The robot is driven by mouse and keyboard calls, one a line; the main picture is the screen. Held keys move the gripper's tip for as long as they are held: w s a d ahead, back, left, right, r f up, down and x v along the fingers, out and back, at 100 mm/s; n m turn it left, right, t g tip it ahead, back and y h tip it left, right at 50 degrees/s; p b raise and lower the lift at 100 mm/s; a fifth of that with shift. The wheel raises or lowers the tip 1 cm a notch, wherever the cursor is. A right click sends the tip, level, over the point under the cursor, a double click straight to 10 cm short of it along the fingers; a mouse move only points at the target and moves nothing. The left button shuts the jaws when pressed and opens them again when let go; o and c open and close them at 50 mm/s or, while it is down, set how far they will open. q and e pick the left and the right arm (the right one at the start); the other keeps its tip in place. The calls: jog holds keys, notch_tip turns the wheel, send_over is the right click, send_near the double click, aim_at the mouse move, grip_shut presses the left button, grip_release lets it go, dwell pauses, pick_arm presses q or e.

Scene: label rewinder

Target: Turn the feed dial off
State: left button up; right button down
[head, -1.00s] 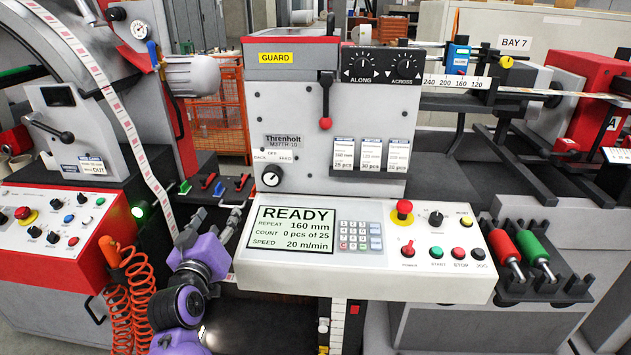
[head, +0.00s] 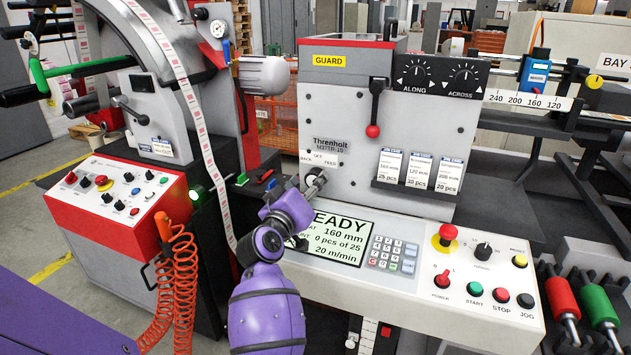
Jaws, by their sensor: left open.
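The feed dial (head: 315,178) is a small round black knob on the grey front of the Threnholt machine, under the BACK, OFF and FEED labels. My left gripper (head: 311,184) is open at the dial, its fingers overlapping it in the head view. The gripper hides part of the dial, so I cannot tell its setting or whether the fingers touch it. My left wrist covers the left part of the READY display (head: 340,237). My right gripper is not in view.
The white control panel (head: 440,262) with keypad, red stop knob (head: 447,235) and buttons juts out below the dial. A red-handled lever (head: 373,130) hangs above right of it. A label web (head: 208,150) and orange coiled hose (head: 182,270) are left of my arm.

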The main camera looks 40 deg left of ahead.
pick_arm(q)
jog(key=shift+x, duration=1.25)
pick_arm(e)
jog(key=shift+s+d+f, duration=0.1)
